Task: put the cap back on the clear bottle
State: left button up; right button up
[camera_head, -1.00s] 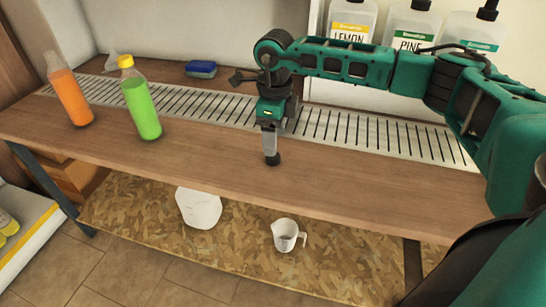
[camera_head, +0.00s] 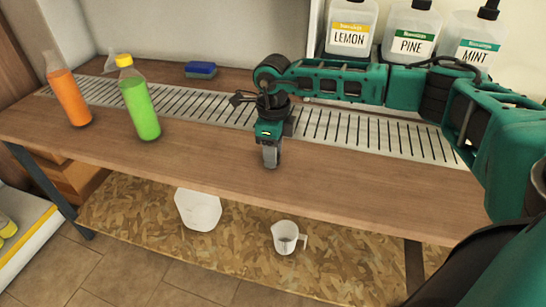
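My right gripper (camera_head: 271,163) points straight down at the worktop near its front edge, right of the two coloured bottles. Its fingers hide the spot where a small dark thing, perhaps the cap, showed before; I cannot tell whether they are closed on it. An orange bottle (camera_head: 68,92) stands at the left, its clear neck bare of any coloured cap. A green bottle (camera_head: 140,100) with a yellow cap (camera_head: 124,61) stands beside it. I cannot tell which is the clear bottle. My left gripper is out of view.
A drain grate (camera_head: 340,127) runs along the wooden worktop (camera_head: 200,155). A blue sponge (camera_head: 201,69) lies behind it. Large labelled bottles (camera_head: 410,45) stand at the back right. A white container (camera_head: 197,208) and a measuring jug (camera_head: 287,237) stand on the lower shelf.

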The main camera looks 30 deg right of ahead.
jog(key=c, duration=0.6)
jog(key=shift+o, duration=0.2)
notch_tip(320, 180, up, 20)
jog(key=p, duration=0.3)
